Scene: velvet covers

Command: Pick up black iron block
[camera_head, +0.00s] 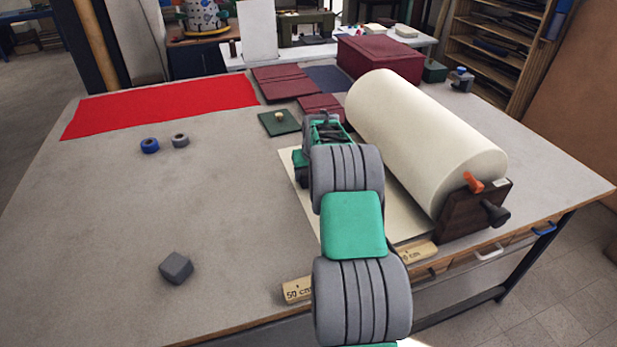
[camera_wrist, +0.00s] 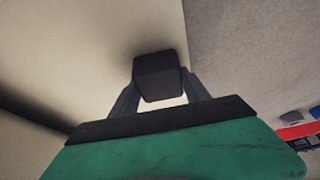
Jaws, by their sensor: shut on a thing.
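The black iron block (camera_wrist: 158,68) shows as a dark cube in the wrist view, between the two fingers of my gripper (camera_wrist: 162,92). The gripper is shut on it. Behind the block are a cream sheet (camera_wrist: 90,50) and the grey table top (camera_wrist: 250,60). In the head view my arm and gripper reach over the cream sheet (camera_head: 303,195), left of the big roll, and hide the block there. I cannot tell whether the block touches the sheet or is held above it.
A large cream roll (camera_head: 420,140) on a dark wooden stand (camera_head: 470,210) lies close right of my arm. A grey block (camera_head: 177,267) sits front left. The table's left middle is clear.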

